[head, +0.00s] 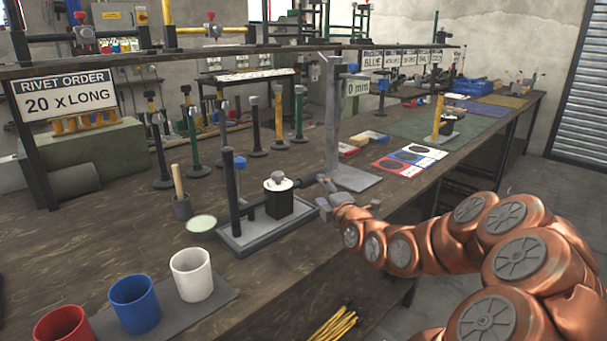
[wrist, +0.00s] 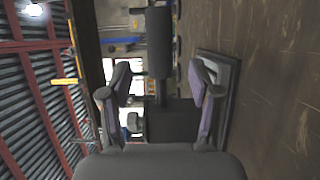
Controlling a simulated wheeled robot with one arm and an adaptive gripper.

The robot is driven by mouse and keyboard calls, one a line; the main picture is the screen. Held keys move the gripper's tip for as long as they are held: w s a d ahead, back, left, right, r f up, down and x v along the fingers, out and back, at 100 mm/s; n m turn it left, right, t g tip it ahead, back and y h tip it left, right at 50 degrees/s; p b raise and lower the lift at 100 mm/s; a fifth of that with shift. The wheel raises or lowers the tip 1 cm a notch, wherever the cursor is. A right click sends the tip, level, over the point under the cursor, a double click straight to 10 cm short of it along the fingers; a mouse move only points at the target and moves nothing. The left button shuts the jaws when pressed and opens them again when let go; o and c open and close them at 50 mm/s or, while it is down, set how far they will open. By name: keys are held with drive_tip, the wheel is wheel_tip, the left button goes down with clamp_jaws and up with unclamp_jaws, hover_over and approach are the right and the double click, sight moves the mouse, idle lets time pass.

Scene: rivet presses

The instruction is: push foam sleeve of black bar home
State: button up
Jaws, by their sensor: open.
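The black bar (wrist: 161,90) sticks out sideways from a black block (wrist: 172,121) in the wrist view. A thick dark foam sleeve (wrist: 158,42) sits around its outer part, and a thin stretch of bar shows between sleeve and block. In the head view the sleeve (head: 323,183) is small, on the far right side of the black block (head: 279,207). My gripper (head: 333,203) is open and empty, to the right of the block. In the wrist view its two fingertips (wrist: 160,84) are spread on either side of the bar in the picture; contact cannot be told.
The block stands on a grey base plate (head: 262,237) with a dark upright post (head: 232,195). A grey gauge stand (head: 333,125) rises close behind the sleeve. Red, blue and white cups (head: 192,275) stand at front left. Coloured cards (head: 410,160) lie to the right.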

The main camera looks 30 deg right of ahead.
sight(314, 182)
drive_tip(key=shift+w, duration=0.55)
drive_tip(key=shift+w+d, duration=0.2)
drive_tip(key=shift+w, duration=0.55)
drive_tip(key=shift+w+d, duration=0.15)
drive_tip(key=shift+w, duration=0.55)
drive_tip(key=shift+w+d, duration=0.15)
drive_tip(key=shift+w, duration=0.85)
drive_tip(key=shift+w+d, duration=0.15)
drive_tip(key=shift+w, duration=0.8)
clamp_jaws()
